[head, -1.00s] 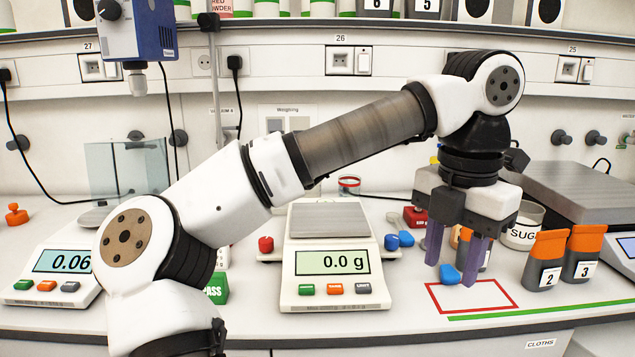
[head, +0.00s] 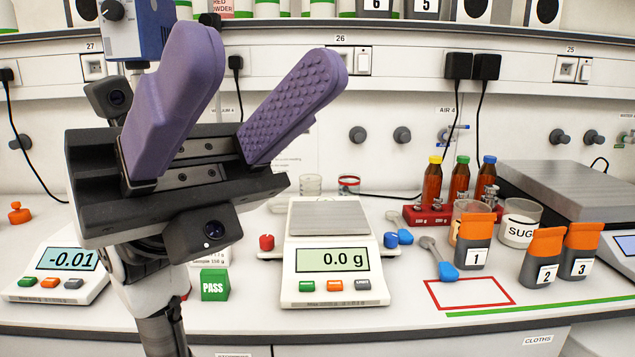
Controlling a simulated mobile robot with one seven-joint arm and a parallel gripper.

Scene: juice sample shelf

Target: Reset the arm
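My gripper (head: 265,75) is raised in the left half of the head view, close to the camera and pointing up. Its two purple fingers are spread wide apart with nothing between them. It is well above the bench and touches nothing that I can see. My wrist and arm hide part of the left scale and the bench behind them.
A scale (head: 334,262) reading 0.0 g stands mid-bench. Left of it are a green PASS block (head: 214,285) and another scale (head: 62,268). A blue-handled spoon (head: 444,266) lies near the red outline (head: 470,293). Orange-capped pouches (head: 543,258) and bottles (head: 459,184) stand right.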

